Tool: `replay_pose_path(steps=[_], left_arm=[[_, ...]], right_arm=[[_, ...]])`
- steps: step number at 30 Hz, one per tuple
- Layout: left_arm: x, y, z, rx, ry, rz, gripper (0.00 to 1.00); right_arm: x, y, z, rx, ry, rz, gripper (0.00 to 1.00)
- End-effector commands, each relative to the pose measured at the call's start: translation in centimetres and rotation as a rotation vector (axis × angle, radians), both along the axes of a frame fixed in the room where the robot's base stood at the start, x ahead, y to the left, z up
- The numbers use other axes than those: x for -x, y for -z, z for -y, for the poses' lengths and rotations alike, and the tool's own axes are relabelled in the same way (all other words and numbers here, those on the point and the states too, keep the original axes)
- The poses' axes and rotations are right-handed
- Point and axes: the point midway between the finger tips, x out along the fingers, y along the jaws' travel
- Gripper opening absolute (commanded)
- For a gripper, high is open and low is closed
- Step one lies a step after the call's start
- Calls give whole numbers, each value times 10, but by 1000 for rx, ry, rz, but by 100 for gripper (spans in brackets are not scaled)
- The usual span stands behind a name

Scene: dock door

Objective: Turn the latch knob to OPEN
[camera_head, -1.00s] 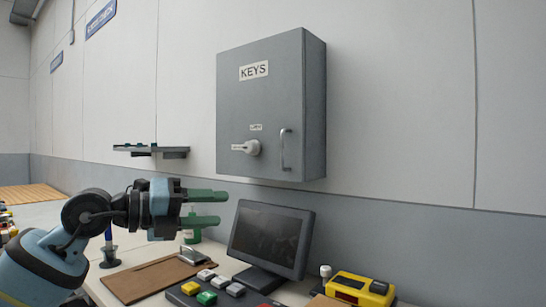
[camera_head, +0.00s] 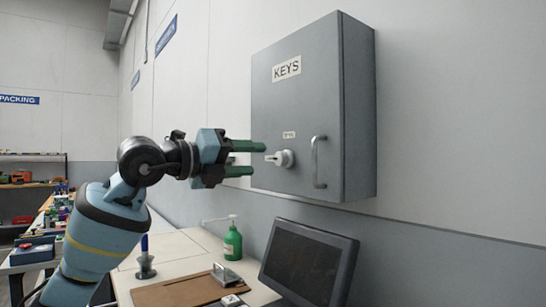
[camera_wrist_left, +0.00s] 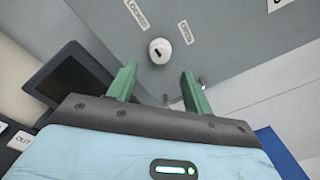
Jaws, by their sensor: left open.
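The white latch knob (camera_head: 285,158) is on the front of the grey KEYS cabinet (camera_head: 295,105). In the left wrist view the knob (camera_wrist_left: 160,50) lies just beyond the fingertips, between a LOCKED label (camera_wrist_left: 138,14) and an OPEN label (camera_wrist_left: 187,35). My left gripper (camera_head: 258,159), with green fingers, is open and empty at knob height, just left of the knob. I cannot tell whether it touches the lever. My right gripper is out of view.
A vertical door handle (camera_head: 319,162) stands out right of the knob. Below are a dark monitor (camera_head: 308,260), a green pump bottle (camera_head: 232,243) and a brown clipboard (camera_head: 185,291) on the desk. The wall behind is close.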

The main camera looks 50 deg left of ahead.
Motion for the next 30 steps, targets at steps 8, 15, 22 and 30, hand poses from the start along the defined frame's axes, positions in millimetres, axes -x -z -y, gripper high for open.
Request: replay_pose_path(steps=[8, 15, 22, 30], left_arm=[[-40, -4, 6, 2, 4, 3, 50], [-59, -2, 8, 0, 1, 1, 50], [-61, 0, 9, -1, 1, 0, 50], [-61, -1, 9, -1, 1, 0, 23]], right_arm=[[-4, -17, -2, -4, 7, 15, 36], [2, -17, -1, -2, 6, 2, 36], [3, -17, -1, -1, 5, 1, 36], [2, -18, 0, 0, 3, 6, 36]])
